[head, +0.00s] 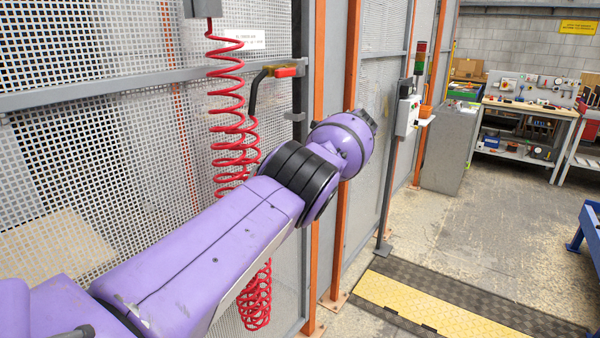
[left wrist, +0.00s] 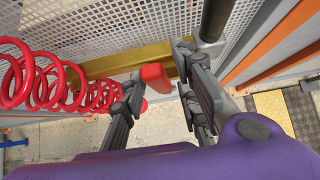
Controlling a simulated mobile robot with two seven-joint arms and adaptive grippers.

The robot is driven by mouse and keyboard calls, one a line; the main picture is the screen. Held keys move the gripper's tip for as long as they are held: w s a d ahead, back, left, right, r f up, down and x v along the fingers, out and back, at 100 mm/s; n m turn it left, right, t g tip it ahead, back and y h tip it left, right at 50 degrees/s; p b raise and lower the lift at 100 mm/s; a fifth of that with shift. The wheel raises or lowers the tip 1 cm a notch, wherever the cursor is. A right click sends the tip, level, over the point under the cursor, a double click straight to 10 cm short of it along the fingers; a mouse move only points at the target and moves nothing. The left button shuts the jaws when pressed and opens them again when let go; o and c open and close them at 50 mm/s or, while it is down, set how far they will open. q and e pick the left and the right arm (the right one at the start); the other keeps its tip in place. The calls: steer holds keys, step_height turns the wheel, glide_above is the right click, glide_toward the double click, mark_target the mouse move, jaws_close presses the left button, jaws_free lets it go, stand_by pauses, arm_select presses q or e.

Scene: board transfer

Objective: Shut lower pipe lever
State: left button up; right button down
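A red lever handle (left wrist: 155,76) shows in the left wrist view, in front of a yellow bar (left wrist: 115,64). My left gripper (left wrist: 158,85) is open, with one finger on each side of the red handle; I cannot tell whether they touch it. In the head view my purple left arm reaches in from the left and hides its gripper and whatever lies behind the wrist. Another red lever (head: 286,71) on a yellow fitting sits higher on the fence, with a black hose (head: 254,92) bending down from it. My right gripper is not in view.
Red coiled hoses (head: 228,95) hang beside my arm and show close by in the left wrist view (left wrist: 42,82). A mesh fence (head: 110,140) and orange posts (head: 346,215) stand behind. The floor to the right (head: 475,220) is open, with a yellow-black ramp (head: 430,305).

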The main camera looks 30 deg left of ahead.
arm_select(q)
steer(key=shift+r, duration=0.4)
steer(key=v, duration=1.1)
steer(key=shift+d+r, duration=0.25)
steer(key=shift+d, duration=0.05)
